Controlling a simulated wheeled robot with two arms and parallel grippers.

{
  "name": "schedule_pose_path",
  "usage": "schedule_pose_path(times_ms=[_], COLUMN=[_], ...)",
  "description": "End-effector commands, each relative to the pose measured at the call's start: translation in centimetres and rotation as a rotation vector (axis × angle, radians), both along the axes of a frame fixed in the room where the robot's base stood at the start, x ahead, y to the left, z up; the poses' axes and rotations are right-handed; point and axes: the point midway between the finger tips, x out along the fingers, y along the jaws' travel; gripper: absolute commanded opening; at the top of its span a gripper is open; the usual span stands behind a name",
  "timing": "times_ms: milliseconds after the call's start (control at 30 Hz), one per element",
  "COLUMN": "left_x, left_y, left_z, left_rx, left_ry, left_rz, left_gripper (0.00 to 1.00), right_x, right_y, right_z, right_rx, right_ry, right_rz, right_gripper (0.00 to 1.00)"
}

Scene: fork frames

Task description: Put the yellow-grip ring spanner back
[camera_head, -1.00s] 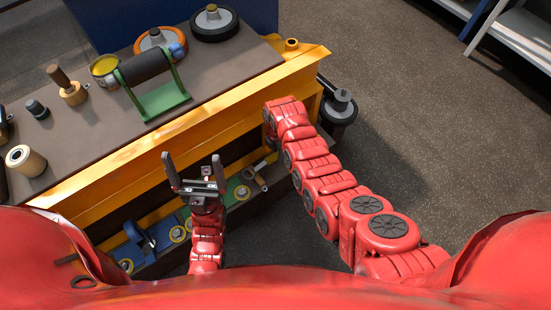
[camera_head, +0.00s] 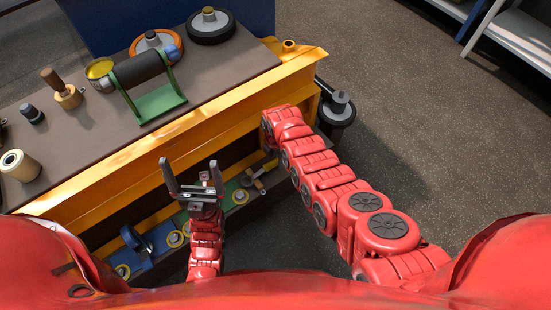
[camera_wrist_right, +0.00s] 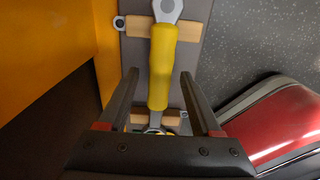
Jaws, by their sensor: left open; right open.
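The yellow-grip ring spanner (camera_wrist_right: 161,68) lies lengthwise in the right wrist view, across two wooden blocks on a grey strip. One grey ring end (camera_wrist_right: 168,8) shows at the top edge; the near end is partly hidden by my gripper. My right gripper (camera_wrist_right: 160,74) is open, one finger on each side of the yellow grip in the picture. I cannot tell how far the fingers are above it. In the head view my right arm reaches to the bench and its gripper is hidden. My left gripper (camera_head: 191,164) is open and empty before the bench front.
The grey bench top (camera_head: 215,75) carries a green stand (camera_head: 160,104) with a black roller, wheels, a mallet and a cream roll (camera_head: 20,165). A low shelf under the bench holds a blue tool (camera_head: 135,240) and several round pieces.

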Motion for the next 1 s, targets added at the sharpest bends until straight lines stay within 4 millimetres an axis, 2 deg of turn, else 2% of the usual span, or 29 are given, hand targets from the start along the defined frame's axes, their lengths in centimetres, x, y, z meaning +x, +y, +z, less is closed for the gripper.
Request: schedule_pose_path(times_ms=[133,267,400,800,1000], left_x=[-0.1,0.0,0.0,0.0,0.0], left_y=[0.0,0.0,0.0,0.0,0.0], left_z=[-0.9,0.9,3.4,5.7,6.1], left_rx=[0.007,0.001,0.0,0.0,0.0], left_ry=[-0.005,-0.001,0.0,0.0,0.0], left_rz=[0.001,0.001,0.0,0.0,0.0], left_gripper=[1.0,1.0,1.0,1.0,1.0], right_x=[0.0,0.1,0.0,0.0,0.0], right_y=[0.0,0.0,-0.2,-0.2,-0.2], right_z=[-0.8,2.0,5.8,14.6,16.7], right_rx=[0.001,0.002,0.001,0.001,0.0], right_ry=[-0.001,-0.003,-0.002,-0.003,-0.002], right_rz=[0.001,0.0,-0.001,0.0,0.0], right_gripper=[0.66,0.66,0.66,0.66,0.66])
